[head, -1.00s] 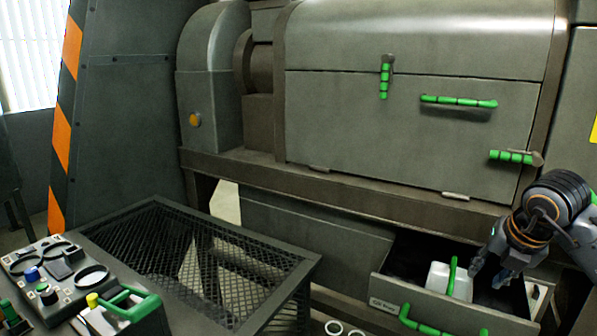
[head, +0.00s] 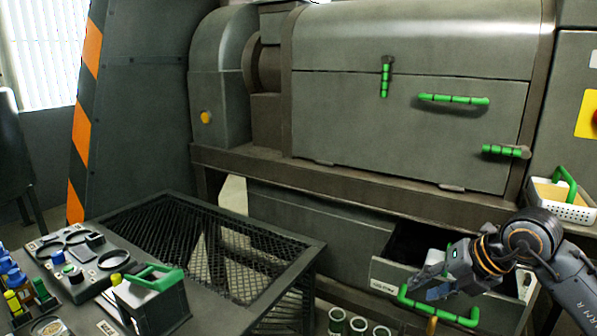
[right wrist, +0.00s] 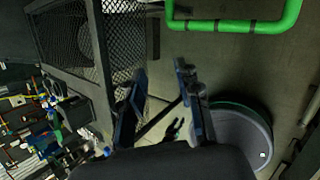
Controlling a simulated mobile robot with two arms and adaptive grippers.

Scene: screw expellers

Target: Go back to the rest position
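My right gripper (head: 436,287) is in front of the open drawer at the lower right, pointing left. In the right wrist view its two fingers (right wrist: 165,97) are spread with nothing between them. The drawer (head: 383,274) has a green front handle (head: 440,308); a green handle also shows in the right wrist view (right wrist: 235,27). A white container (head: 436,256) sits inside the drawer, mostly hidden behind my gripper. My left gripper is not in view.
A large grey machine (head: 400,120) with green handles fills the back. A dark mesh-topped table (head: 285,238) stands left of the drawer. A box with a green handle (head: 150,300) is at lower left. A white basket (head: 568,212) is at right. Several cans (head: 337,320) stand low.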

